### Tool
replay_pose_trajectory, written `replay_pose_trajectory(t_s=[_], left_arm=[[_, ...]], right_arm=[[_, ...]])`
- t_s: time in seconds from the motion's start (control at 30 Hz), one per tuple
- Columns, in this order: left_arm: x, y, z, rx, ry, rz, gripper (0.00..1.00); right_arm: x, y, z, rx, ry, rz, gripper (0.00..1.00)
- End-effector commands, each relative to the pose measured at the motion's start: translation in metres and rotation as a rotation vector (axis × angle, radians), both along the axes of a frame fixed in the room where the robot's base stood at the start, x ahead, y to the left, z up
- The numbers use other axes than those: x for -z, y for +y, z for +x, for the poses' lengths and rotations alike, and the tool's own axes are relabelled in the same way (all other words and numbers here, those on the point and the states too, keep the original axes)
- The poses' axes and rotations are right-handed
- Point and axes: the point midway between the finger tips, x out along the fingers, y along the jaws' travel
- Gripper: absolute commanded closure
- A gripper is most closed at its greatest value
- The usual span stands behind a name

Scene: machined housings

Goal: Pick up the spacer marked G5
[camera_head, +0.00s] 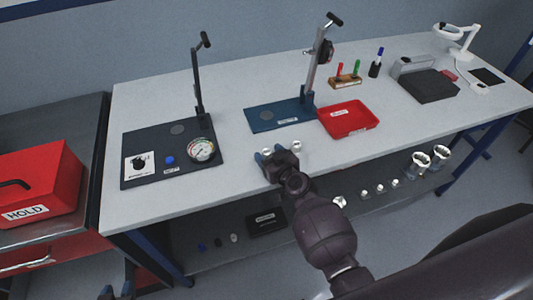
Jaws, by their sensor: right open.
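Two small pale metal ring-like parts sit on the grey bench top near its front edge. One part (296,147) stands just right of my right gripper. The other part (267,152) shows at the fingertips of my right gripper (269,155), partly hidden by it. I cannot tell whether the fingers touch it. No G5 mark is legible on either part. My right gripper is open, reaching over the front edge with blue fingertips. My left gripper (116,293) is at the bottom left, low and mostly cut off, away from the parts; its jaw state is unclear.
A dial-gauge stand (172,150), a blue-based stand (275,118) and a red tray (348,119) stand behind on the bench (240,178). The lower shelf (330,228) holds several metal parts. A red HOLD box (38,185) is at left.

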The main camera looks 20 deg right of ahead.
Motion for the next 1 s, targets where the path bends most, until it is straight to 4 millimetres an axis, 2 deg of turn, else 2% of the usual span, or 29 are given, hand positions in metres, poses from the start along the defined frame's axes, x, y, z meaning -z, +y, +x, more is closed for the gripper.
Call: replay_pose_trajectory(t_s=[0.23,0.6,0.87,1.0], left_arm=[[0.001,0.000,0.000,0.000,0.001,0.000,0.64],[-0.001,0.000,0.002,0.002,-0.004,0.000,0.64],[-0.002,-0.001,0.004,0.002,-0.007,0.000,0.64],[-0.007,-0.001,0.004,0.002,-0.007,0.000,0.64]], right_arm=[[0.000,0.000,0.001,0.000,0.000,0.001,0.39],[0.000,0.000,0.001,0.000,0.000,0.000,0.92],[-0.002,0.000,0.001,0.000,0.000,-0.001,0.93],[-0.012,0.000,0.001,-0.001,-0.002,0.000,0.93]])
